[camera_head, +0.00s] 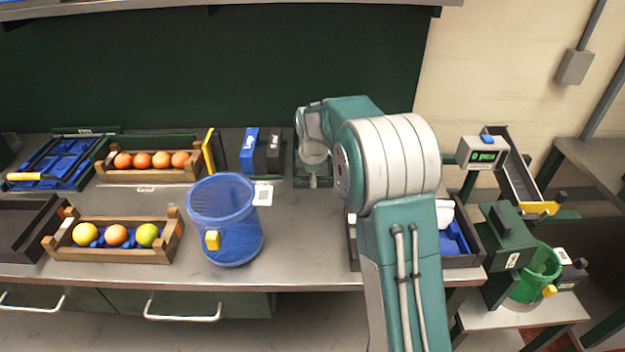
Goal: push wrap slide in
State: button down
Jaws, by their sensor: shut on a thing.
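A low dark green unit (326,183) stands at the back of the bench, and I take it for the wrap slide's station. Its rear part is covered by my arm. My gripper (313,178) is at the front middle of this unit, pointing down. It is small here, and it looks shut on a small grey part of the slide. The fingers and the held part are hard to tell apart. How far in the slide sits cannot be seen.
A blue mesh basket (226,222) stands left of my arm. Wooden crates of fruit (150,176) (112,252) are further left. Blue and black boxes (250,150) stand left of the unit. A tray with blue inside (472,258) is partly behind my arm.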

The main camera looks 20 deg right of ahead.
jog(key=shift+w, duration=0.15)
jog(key=c, duration=0.6)
grip_release()
jog(key=shift+w+d, duration=0.1)
jog(key=shift+w, duration=0.05)
jog(key=shift+c, duration=0.2)
notch_tip(320, 180, up, 12)
jog(key=s, duration=0.2)
jog(key=shift+a+f, duration=0.2)
jog(key=shift+a, duration=0.1)
jog(key=shift+s, duration=0.1)
